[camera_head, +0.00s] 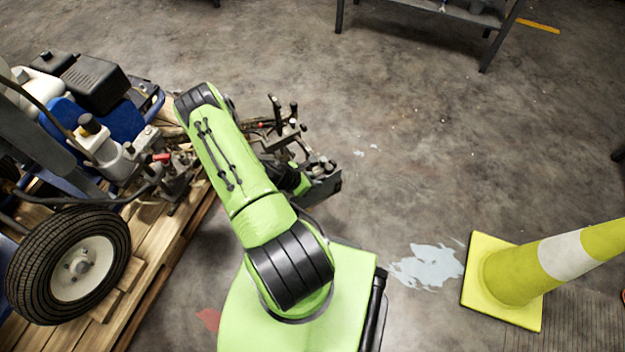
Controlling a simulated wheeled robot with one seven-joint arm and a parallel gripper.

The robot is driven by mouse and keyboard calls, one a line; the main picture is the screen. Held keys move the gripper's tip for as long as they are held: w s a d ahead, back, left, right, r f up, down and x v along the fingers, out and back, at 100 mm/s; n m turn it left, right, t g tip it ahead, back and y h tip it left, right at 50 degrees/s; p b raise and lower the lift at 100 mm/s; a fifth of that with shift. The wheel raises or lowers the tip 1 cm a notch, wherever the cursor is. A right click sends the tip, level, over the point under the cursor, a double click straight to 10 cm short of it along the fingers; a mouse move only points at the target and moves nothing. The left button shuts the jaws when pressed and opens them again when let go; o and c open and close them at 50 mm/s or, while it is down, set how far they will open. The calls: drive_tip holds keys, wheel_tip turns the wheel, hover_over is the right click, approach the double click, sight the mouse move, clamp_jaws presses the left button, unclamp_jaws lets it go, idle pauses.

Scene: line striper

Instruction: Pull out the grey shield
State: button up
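The line striper (95,85) stands on a wooden pallet at the left, and its front parts reach behind my raised green arm. A dark grey plate-like part (323,187) shows just right of my arm, low at the striper's front end. It looks like the grey shield, but I cannot be sure. The end of my arm, with my gripper (300,184), is close to this part and mostly hidden behind my own arm links. I cannot see the fingers or whether they touch it.
The pallet (165,262) and the striper's black wheel (70,265) are at the lower left. A yellow cone with a white band (515,275) stands at the lower right. A dark metal table (440,12) is at the top. The concrete floor between is clear.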

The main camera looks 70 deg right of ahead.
clamp_jaws()
drive_tip(key=shift+r+p, duration=0.7)
drive_tip(key=shift+r, duration=0.1)
wheel_tip(320, 180, up, 10)
drive_tip(key=p, duration=0.8)
drive_tip(key=shift+f, duration=0.25)
drive_tip(key=shift+s, duration=0.1)
